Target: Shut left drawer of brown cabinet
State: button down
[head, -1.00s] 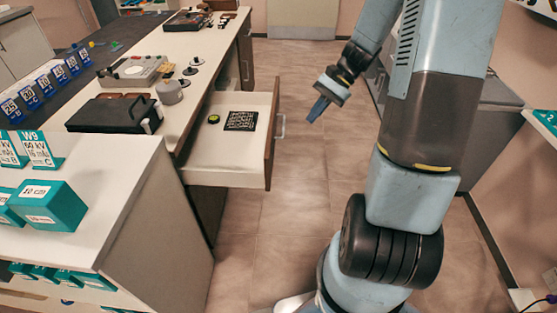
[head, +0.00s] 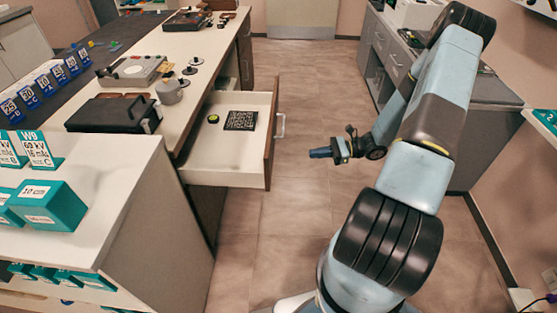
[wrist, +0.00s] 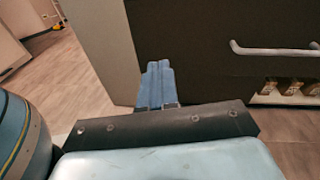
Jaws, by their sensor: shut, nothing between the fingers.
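The brown cabinet's drawer (head: 225,172) stands pulled out into the aisle in the head view. It has a white inside, a dark brown front (head: 271,145) and a metal handle (head: 281,124). A round black-and-yellow item (head: 213,119) and a dark patterned square (head: 240,120) lie in it. My gripper (head: 311,153) is shut and empty, to the right of the drawer front and apart from it, fingers pointing left. In the wrist view my gripper (wrist: 159,66) points at a dark brown front, with a bar handle (wrist: 275,49) to its right.
The long white counter (head: 185,45) above the drawer holds a black case (head: 112,114) and small devices. A white shelf unit (head: 110,190) with teal blocks stands at near left. A grey cabinet (head: 485,120) is at right. The aisle floor (head: 295,75) is clear.

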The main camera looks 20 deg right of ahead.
jog(key=w+a+f+m+t, duration=0.1)
jog(key=w+a+f, duration=0.1)
jog(key=a, duration=0.4)
jog(key=w+a+f+m+t, duration=0.1)
jog(key=w+a+f, duration=0.1)
jog(key=a, duration=0.4)
jog(key=shift+w+a+m+t+y, duration=0.25)
jog(key=shift+a+m+t+y, duration=0.05)
jog(key=shift+a+t+y, duration=0.1)
jog(key=shift+f, duration=0.1)
